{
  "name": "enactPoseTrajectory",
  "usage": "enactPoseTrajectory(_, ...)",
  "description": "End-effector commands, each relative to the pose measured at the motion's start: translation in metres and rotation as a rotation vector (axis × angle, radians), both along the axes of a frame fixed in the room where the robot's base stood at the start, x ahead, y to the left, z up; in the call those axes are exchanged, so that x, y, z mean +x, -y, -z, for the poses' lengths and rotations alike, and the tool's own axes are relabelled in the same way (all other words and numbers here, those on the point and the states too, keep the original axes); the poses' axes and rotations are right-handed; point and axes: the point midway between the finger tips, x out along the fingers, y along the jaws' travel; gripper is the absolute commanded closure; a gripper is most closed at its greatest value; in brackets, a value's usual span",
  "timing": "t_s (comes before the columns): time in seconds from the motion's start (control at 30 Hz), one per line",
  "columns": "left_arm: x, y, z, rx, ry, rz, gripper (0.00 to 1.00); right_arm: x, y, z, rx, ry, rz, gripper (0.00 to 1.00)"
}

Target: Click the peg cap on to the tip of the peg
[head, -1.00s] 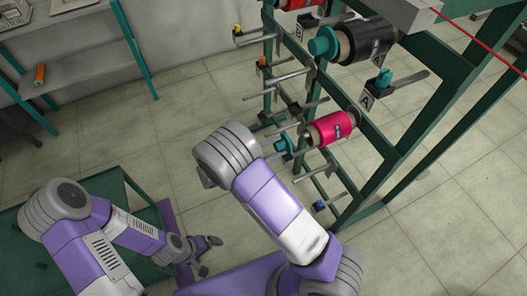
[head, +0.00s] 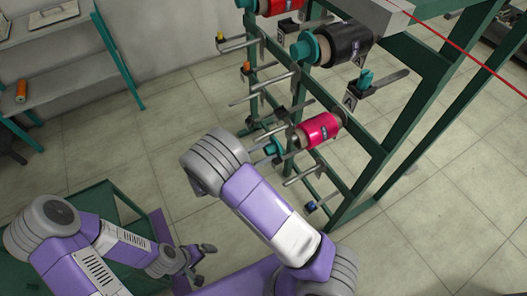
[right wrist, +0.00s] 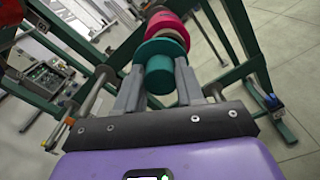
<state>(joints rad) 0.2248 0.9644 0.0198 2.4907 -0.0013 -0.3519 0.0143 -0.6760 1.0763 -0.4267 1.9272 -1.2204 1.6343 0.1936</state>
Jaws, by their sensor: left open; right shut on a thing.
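The teal peg cap (head: 274,148) is at the near end of the pink bobbin (head: 320,130), which sits on the frame's lower peg. In the right wrist view, the cap (right wrist: 159,76) is between the two fingers of my right gripper (right wrist: 160,92), which is shut on it. The cap lines up with the pink bobbin (right wrist: 167,25) and its brown core behind. The peg tip is hidden by the cap, so I cannot tell whether the cap is seated. My left gripper (head: 203,262) is open and empty, low and away from the rack.
The green rack (head: 372,140) carries a black bobbin (head: 335,45) with a teal cap above, a red one at the top, and several bare pegs. A green cart (head: 110,195) stands beside my left arm. A shelf (head: 65,82) is at the far left.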

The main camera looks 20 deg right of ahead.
Motion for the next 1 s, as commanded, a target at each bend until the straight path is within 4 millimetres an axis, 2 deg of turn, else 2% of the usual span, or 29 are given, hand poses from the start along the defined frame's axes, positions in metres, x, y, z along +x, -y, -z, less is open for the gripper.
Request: enactPoseTrajectory(1.0, 0.000, 0.000, -0.007, 0.000, 0.000, 0.000, 0.00, 0.002, 0.031, 0.000, 0.000, 0.000, 0.001, 0.99)
